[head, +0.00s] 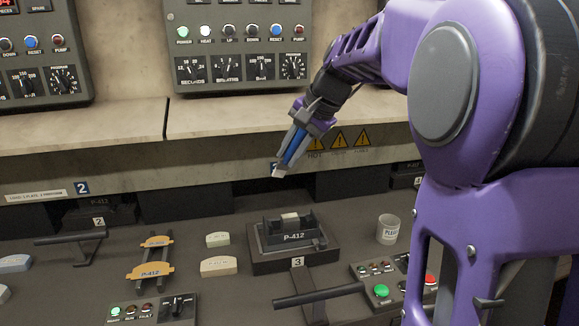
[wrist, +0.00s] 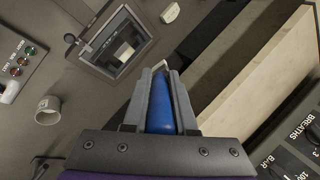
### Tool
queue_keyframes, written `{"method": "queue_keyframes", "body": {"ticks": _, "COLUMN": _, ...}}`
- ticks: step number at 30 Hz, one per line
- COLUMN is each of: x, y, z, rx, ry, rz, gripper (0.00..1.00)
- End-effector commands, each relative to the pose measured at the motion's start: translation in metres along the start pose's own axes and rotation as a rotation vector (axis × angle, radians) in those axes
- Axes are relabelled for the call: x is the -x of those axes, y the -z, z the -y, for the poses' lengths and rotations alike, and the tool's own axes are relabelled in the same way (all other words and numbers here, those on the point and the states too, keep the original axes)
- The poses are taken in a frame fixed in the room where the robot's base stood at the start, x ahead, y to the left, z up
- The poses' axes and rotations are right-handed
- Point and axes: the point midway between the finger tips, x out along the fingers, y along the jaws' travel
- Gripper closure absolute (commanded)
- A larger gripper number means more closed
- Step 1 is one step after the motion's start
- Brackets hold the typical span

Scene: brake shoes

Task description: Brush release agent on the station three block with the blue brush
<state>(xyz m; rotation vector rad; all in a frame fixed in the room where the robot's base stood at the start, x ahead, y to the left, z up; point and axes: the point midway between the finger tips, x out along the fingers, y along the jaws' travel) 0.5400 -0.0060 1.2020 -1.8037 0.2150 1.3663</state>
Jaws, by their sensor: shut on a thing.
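My gripper (head: 293,148) is shut on the blue brush (head: 292,146), whose pale tip points down and slightly left. In the wrist view the blue brush (wrist: 158,112) lies between the two grey fingers. The station three block (head: 290,234), dark and marked P-412, sits on a base with a 3 plate (head: 297,262). A small pale piece (head: 290,217) rests in it. The brush is above and behind the block, apart from it. In the wrist view the block (wrist: 117,42) shows at the upper left.
A white cup (head: 388,229) stands right of the block. Pale shoes (head: 219,266) and orange P-412 pieces (head: 151,270) lie to its left. A lever handle (head: 318,295) and a button panel (head: 382,290) are in front. A ledge with hot warning signs (head: 338,139) runs behind.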

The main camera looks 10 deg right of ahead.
Motion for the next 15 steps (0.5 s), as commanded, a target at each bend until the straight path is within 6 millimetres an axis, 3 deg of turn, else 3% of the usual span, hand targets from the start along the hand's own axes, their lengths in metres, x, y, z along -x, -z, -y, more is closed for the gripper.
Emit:
{"method": "queue_keyframes", "body": {"ticks": 5, "x": 0.003, "y": -0.006, "z": -0.004, "rx": 0.006, "ry": 0.044, "rz": 0.0, "gripper": 1.0}}
{"method": "queue_keyframes", "body": {"ticks": 15, "x": -0.027, "y": -0.008, "z": -0.021, "rx": 0.006, "ry": 0.043, "rz": 0.002, "gripper": 1.0}}
